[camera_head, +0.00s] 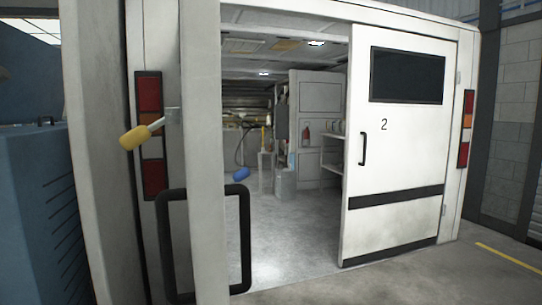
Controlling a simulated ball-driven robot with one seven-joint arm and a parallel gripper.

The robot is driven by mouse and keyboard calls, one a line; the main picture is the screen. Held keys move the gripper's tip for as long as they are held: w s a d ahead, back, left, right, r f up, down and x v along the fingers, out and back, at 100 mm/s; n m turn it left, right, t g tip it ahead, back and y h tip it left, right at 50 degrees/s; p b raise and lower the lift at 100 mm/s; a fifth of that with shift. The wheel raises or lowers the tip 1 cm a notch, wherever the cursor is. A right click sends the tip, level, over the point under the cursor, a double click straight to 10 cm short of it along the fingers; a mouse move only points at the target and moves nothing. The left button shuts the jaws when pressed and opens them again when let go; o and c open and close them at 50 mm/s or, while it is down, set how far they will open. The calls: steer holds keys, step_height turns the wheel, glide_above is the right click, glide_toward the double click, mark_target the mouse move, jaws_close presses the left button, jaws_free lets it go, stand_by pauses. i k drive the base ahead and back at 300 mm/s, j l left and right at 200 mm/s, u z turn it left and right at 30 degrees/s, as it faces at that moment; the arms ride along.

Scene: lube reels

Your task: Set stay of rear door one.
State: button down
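A pale door panel (205,150), which seems to be rear door one, stands open and nearly edge-on at the left of the rear opening. Black handle loops (245,240) stick out on both sides of its edge. A yellow-gripped lever (135,137) on a small metal bracket sits by the left tail light and points down to the left. A blue grip (241,175) shows just right of the door edge; its mount is hidden. I cannot tell which of these is the stay, or whether it is engaged. My gripper is not in view.
Rear door two (400,130), marked 2, stands at the right with a dark window and black handle. The grey floor (285,235) inside the opening is clear in front; shelves and equipment stand deeper in. A blue cabinet (35,210) stands at far left.

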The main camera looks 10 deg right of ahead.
mark_target(239, 176)
steer(key=i+j+z, duration=0.1)
steer(key=i+z, duration=0.15)
steer(key=i, duration=0.15)
steer(key=i+j+z, duration=0.55)
steer(key=i, duration=0.2)
